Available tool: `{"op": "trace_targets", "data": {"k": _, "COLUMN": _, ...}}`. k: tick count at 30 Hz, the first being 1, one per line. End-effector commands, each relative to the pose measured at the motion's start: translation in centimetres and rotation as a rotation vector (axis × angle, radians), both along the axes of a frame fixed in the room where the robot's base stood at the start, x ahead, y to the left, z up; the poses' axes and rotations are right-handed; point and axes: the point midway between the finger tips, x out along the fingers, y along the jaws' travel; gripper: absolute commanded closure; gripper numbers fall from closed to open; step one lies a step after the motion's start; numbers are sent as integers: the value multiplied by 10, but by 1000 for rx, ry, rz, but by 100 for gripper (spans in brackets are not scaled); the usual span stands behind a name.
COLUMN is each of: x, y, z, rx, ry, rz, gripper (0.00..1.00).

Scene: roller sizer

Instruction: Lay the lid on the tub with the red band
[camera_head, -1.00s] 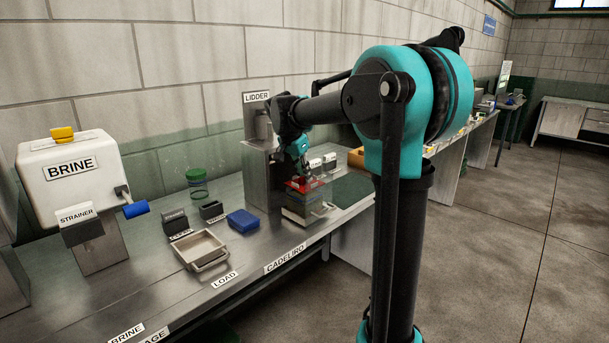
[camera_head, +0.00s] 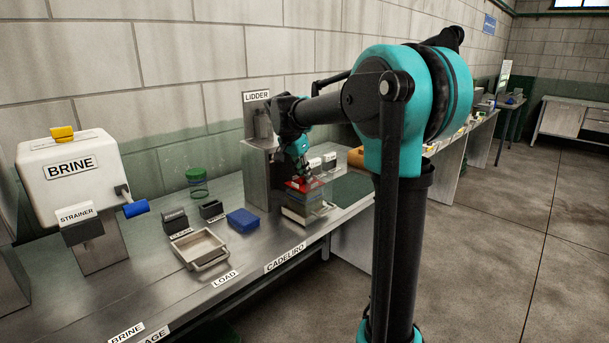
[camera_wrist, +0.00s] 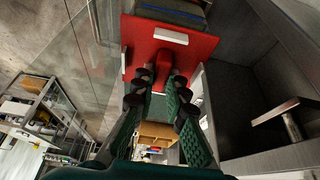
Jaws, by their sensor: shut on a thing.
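A red lid (camera_wrist: 195,62) with a red knob (camera_wrist: 164,62) fills the upper middle of the wrist view. My gripper (camera_wrist: 165,80) is shut on the knob, one dark pad on each side of it. In the head view the red lid (camera_head: 304,184) is under my gripper (camera_head: 300,173), at the front of the LIDDER station (camera_head: 257,165). Below the lid is a pale, layered shape, partly behind clear panels. I cannot make out a red band there, nor tell whether the lid touches anything beneath it.
The LIDDER's grey housing stands close beside my gripper. Left of it on the steel bench (camera_head: 130,290) are a blue block (camera_head: 243,220), a shallow tray (camera_head: 188,263), small dark holders (camera_head: 175,221) and a green-lidded jar (camera_head: 197,186). The white BRINE tank (camera_head: 75,190) is farther left.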

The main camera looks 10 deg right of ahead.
Motion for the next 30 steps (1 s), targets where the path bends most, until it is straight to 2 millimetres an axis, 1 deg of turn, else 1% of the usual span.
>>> {"op": "trace_targets", "data": {"k": 5, "x": 0, "y": 0, "z": 0, "rx": 0, "ry": 0, "rz": 0, "gripper": 100}}
{"op": "trace_targets", "data": {"k": 6, "x": 0, "y": 0, "z": 0, "rx": 0, "ry": 0, "rz": 0, "gripper": 85}}
{"op": "trace_targets", "data": {"k": 11, "x": 0, "y": 0, "z": 0, "rx": 0, "ry": 0, "rz": 0, "gripper": 65}}
{"op": "trace_targets", "data": {"k": 12, "x": 0, "y": 0, "z": 0, "rx": 0, "ry": 0, "rz": 0, "gripper": 63}}
{"op": "trace_targets", "data": {"k": 17, "x": 0, "y": 0, "z": 0, "rx": 0, "ry": 0, "rz": 0, "gripper": 63}}
{"op": "trace_targets", "data": {"k": 18, "x": 0, "y": 0, "z": 0, "rx": 0, "ry": 0, "rz": 0, "gripper": 62}}
{"op": "trace_targets", "data": {"k": 23, "x": 0, "y": 0, "z": 0, "rx": 0, "ry": 0, "rz": 0, "gripper": 43}}
{"op": "trace_targets", "data": {"k": 30, "x": 0, "y": 0, "z": 0, "rx": 0, "ry": 0, "rz": 0, "gripper": 43}}
